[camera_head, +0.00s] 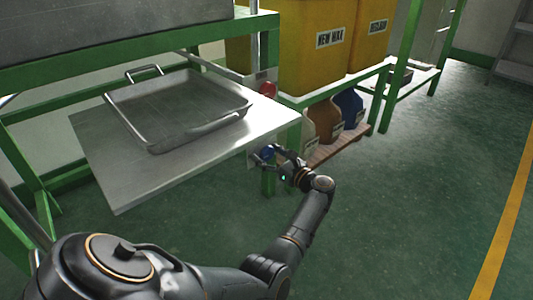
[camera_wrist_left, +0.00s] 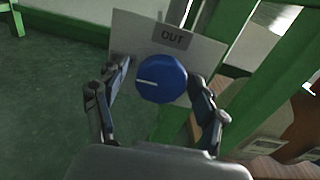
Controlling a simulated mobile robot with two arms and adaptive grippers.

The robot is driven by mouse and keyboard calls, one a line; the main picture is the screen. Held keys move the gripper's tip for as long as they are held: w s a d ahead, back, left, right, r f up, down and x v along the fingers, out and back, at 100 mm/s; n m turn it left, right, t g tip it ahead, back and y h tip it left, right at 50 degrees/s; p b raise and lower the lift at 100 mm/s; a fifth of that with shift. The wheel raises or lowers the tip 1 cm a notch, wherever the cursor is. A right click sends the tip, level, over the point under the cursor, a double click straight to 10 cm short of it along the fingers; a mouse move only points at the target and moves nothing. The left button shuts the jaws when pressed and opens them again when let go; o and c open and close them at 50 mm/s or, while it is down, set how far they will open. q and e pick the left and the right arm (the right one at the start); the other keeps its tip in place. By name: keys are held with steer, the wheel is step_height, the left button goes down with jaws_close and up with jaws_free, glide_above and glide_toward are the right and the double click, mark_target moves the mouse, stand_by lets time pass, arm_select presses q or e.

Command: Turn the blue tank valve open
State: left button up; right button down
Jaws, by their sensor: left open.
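The blue tank valve (camera_wrist_left: 162,79) is a round blue knob with a white line, on a pale plate labelled OUT (camera_wrist_left: 172,38) in the left wrist view. The line runs close to level in that view. In the head view the valve (camera_head: 267,153) shows as a small blue spot below the metal shelf's right corner, partly hidden by my left gripper (camera_head: 268,157). My left gripper is open, with one finger on either side of the knob in the wrist view (camera_wrist_left: 160,100). I cannot tell whether the fingers touch it. My right gripper is not in view.
A metal tray (camera_head: 180,110) sits on the shelf (camera_head: 110,175) above and left of the valve. A red knob (camera_head: 268,90) is above it. Yellow bins (camera_head: 315,70) and a green frame (camera_head: 335,88) stand behind. Green floor (camera_head: 420,200) is clear at right.

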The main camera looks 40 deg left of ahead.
arm_select(q)
steer(key=c, duration=1.2)
